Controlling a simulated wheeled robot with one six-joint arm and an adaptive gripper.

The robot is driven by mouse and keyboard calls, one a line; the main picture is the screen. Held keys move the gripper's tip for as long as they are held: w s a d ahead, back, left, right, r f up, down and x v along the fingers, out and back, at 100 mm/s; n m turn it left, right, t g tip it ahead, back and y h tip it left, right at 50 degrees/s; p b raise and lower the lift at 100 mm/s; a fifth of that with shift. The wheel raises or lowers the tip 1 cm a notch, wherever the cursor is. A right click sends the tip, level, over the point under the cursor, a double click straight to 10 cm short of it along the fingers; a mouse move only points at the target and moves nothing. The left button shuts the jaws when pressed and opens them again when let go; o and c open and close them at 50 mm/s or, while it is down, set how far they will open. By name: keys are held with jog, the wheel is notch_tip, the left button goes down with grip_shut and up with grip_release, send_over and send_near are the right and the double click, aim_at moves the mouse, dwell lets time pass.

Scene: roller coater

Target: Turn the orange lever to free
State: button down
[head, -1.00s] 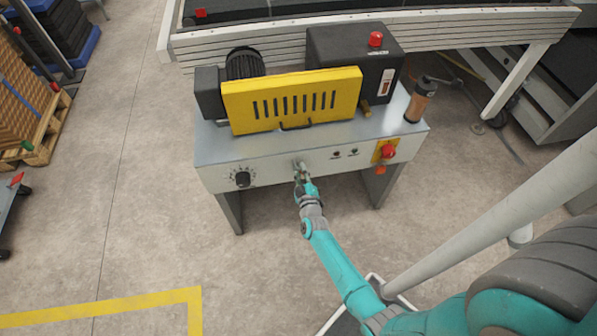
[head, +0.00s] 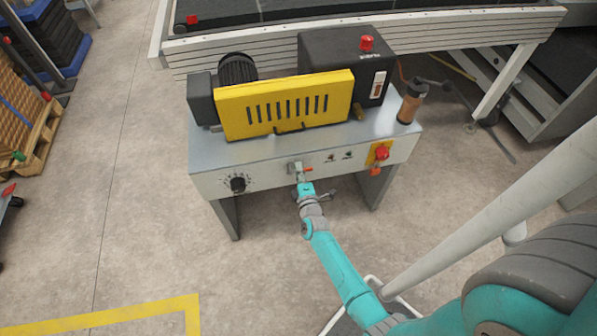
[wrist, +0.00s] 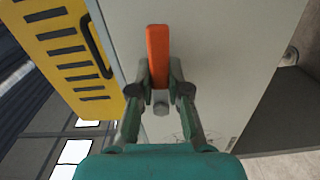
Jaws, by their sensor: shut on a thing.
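The orange lever (head: 308,169) is on the grey front panel of the machine, below the yellow guard. In the head view it points to the right and looks roughly level. In the wrist view the orange lever (wrist: 157,50) runs up the picture from between my fingertips. My gripper (wrist: 159,78) is shut on the lever, with one finger on each side near a grey round pivot. In the head view my gripper (head: 301,178) reaches the panel from below and in front. No lettering for the lever's positions can be read.
A black dial (head: 238,185) is left of the lever. A red button (head: 382,153) on a yellow plate is at the panel's right. The yellow guard (head: 285,105) stands above. The floor in front of the machine is open.

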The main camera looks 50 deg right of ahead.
jog(key=shift+r+n, duration=0.15)
jog(key=shift+n, duration=0.45)
jog(key=shift+a, duration=0.1)
jog(key=c, duration=1.1)
grip_release()
jog(key=v, duration=1.2)
